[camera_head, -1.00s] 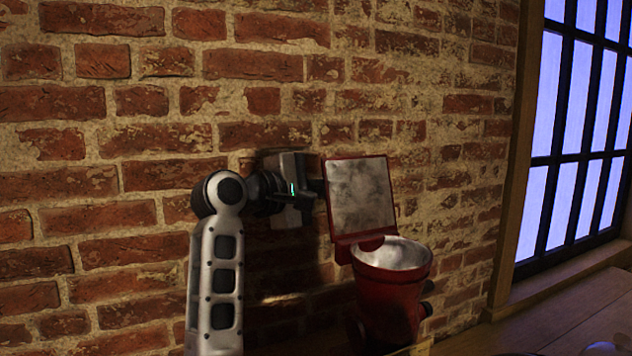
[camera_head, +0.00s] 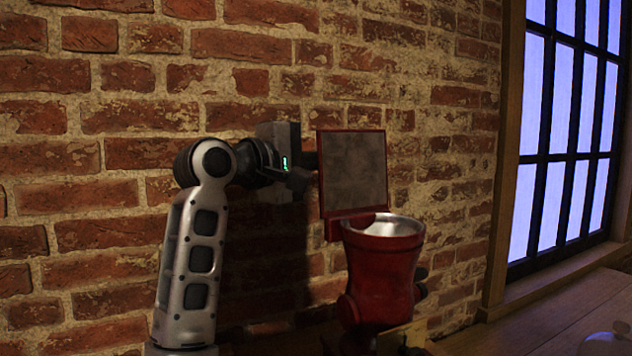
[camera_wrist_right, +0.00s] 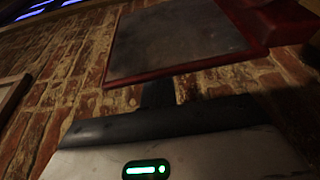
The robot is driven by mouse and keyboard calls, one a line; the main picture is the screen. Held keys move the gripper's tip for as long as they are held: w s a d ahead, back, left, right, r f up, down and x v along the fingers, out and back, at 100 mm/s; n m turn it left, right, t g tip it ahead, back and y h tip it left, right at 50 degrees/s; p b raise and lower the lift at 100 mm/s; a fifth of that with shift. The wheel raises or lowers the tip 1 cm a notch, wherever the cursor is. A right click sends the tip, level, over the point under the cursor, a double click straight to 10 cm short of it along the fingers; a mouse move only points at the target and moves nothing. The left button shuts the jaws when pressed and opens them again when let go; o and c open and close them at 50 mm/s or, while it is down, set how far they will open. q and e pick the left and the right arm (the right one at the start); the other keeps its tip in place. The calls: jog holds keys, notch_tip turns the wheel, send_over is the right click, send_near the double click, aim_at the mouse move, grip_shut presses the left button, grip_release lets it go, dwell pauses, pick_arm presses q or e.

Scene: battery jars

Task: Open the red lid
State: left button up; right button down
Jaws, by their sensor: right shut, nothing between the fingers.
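The red lid (camera_head: 353,172) stands upright, swung open at the back left rim of the red jar (camera_head: 382,275). Its grey inner panel faces the head camera. The jar's pale mouth is uncovered. My right gripper (camera_head: 311,161) is just left of the lid, with its fingers at the lid's left edge; whether they touch it is unclear. In the right wrist view the shut, empty dark fingers (camera_wrist_right: 158,94) point at the lower edge of the lid (camera_wrist_right: 180,40). My left gripper is out of view.
A brick wall (camera_head: 80,190) stands close behind the arm and jar. A barred window (camera_head: 570,130) is at the right. A wooden surface (camera_head: 540,315) at lower right looks mostly clear, with a pale rounded object (camera_head: 606,344) at its front.

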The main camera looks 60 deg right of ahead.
jog(key=shift+r, duration=0.2)
jog(key=s+a+r+b, duration=0.2)
jog(key=s+a+r, duration=0.5)
jog(key=a+r, duration=0.4)
jog(key=shift+s+a+r+b, duration=0.3)
jog(key=shift+a+r, duration=0.1)
jog(key=shift+r, duration=0.5)
